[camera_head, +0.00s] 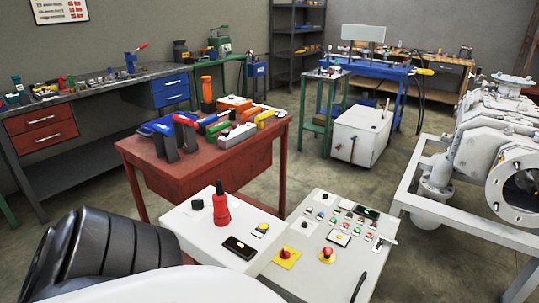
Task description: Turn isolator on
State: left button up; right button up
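A light grey control console stands at the bottom centre, with a left panel (187,224) and a sloped right panel (322,223). Near the seam is a red knob on a yellow square plate (286,256), which looks like a rotary isolator switch; its position is too small to read. No label confirms which control is the isolator. A black ribbed link of my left arm shows at the lower left. Neither gripper is in view.
A red bottle-like object (221,209) stands on the left panel near a dark display (239,248). A red workbench (159,183) with tools stands behind. A large white machine (446,153) is at right. Floor between bench and machine is partly clear.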

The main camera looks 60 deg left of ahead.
aim_at(285, 254)
jog(key=i, duration=1.15)
jog(key=u, duration=3.35)
